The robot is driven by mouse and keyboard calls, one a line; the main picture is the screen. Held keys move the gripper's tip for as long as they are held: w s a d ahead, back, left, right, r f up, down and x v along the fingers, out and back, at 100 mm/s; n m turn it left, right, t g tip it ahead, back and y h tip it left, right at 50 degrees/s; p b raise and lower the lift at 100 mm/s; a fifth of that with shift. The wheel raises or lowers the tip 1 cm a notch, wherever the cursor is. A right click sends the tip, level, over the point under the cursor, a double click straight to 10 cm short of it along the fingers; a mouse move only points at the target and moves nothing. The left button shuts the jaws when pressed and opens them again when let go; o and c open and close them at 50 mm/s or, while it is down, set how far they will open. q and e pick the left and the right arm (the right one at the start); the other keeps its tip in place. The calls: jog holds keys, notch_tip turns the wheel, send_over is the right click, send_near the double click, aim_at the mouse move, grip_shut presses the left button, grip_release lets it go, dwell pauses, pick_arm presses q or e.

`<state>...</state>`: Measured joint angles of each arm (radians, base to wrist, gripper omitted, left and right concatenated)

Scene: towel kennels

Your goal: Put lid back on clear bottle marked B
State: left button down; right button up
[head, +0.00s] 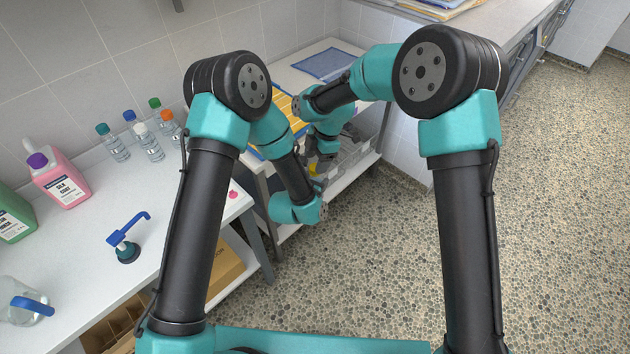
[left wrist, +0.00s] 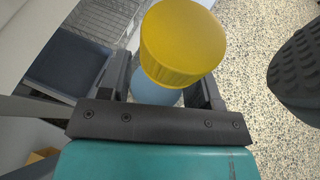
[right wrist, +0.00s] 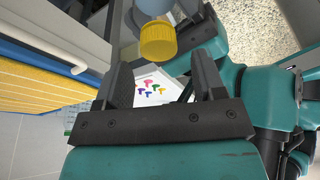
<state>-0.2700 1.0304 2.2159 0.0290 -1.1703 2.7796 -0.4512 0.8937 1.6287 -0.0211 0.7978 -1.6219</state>
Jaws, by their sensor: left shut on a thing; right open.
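A yellow lid (left wrist: 181,43) sits against a pale blue, rounded body (left wrist: 155,91) in the left wrist view. My left gripper (left wrist: 163,92) is shut on this bottle-like thing. In the right wrist view the same yellow lid (right wrist: 158,41) and bluish body (right wrist: 155,7) show just ahead of my right gripper (right wrist: 161,62), which is open, its fingers on either side and apart from the lid. In the head view only a speck of yellow (head: 312,168) shows by the grippers; the arms hide the rest. No letter B is readable.
Several small clear bottles (head: 117,147) with coloured caps stand on the left counter (head: 85,235). A pink jug (head: 60,180), a green jug (head: 14,215), a blue pump (head: 127,240) and a clear jug (head: 25,300) stand there too. A grey wire basket (head: 350,158) is near the grippers.

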jog(key=shift+r, duration=1.1)
jog(key=shift+o, duration=0.5)
jog(key=o, duration=0.5)
jog(key=shift+c, duration=0.2)
jog(key=shift+r, duration=0.1)
jog(key=v, duration=1.2)
